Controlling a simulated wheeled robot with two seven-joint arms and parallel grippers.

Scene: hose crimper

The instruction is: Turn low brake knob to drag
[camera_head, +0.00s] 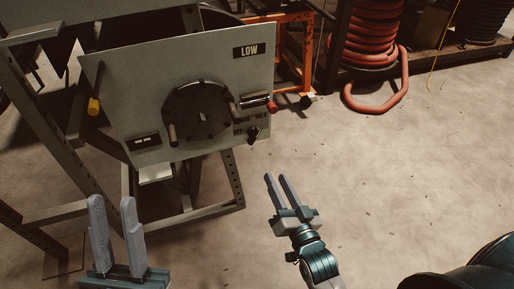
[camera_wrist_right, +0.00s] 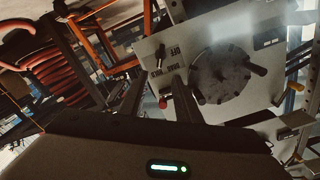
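The grey panel (camera_head: 150,75) carries a LOW sign (camera_head: 248,51) at its upper right. The small black brake knob (camera_head: 253,134) sits at its lower right, by small OFF, DRAG and HOLD labels. Where its pointer is set is too small to tell. The knob also shows in the right wrist view (camera_wrist_right: 160,54), beyond the fingertips. My right gripper (camera_head: 277,178) is open and empty, below and right of the knob, apart from it. My left gripper (camera_head: 112,200) is open and empty, below the panel's left part.
A dark round wheel (camera_head: 200,113) with handles fills the panel's middle. A red-ended lever (camera_head: 271,106) sticks out just above the knob. A yellow-ended handle (camera_head: 94,106) is at the left. A red hose coil (camera_head: 372,50) stands behind. The floor (camera_head: 400,170) at right is clear.

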